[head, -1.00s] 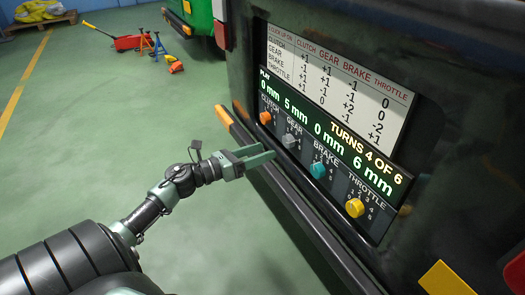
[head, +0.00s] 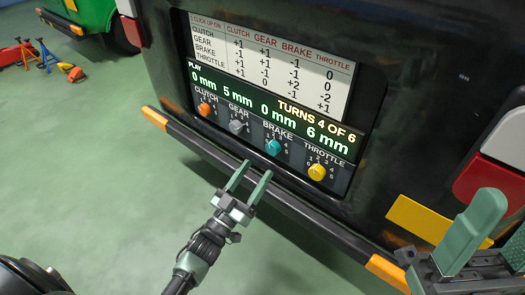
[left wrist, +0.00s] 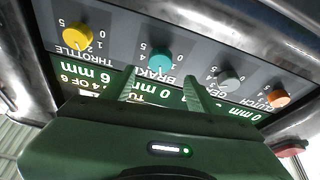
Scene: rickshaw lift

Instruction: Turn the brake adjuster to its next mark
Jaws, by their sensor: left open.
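The teal brake adjuster knob (head: 273,147) is on the dark panel (head: 336,180), between the grey gear knob (head: 236,127) and the yellow throttle knob (head: 317,172). The orange clutch knob (head: 205,109) is at the left end. My left gripper (head: 256,168) is open and empty, in front of and below the brake knob. In the left wrist view the brake knob (left wrist: 161,64) shows beyond and between the spread fingertips, apart from them. My right gripper (head: 478,232) is partly in view at lower right; its jaw opening is unclear.
The screen (head: 270,105) reads clutch 0, gear 5, brake 0, throttle 6 mm, and turns 4 of 6. A click chart (head: 270,65) is above it. A dark bumper bar (head: 290,205) with orange ends runs below the panel.

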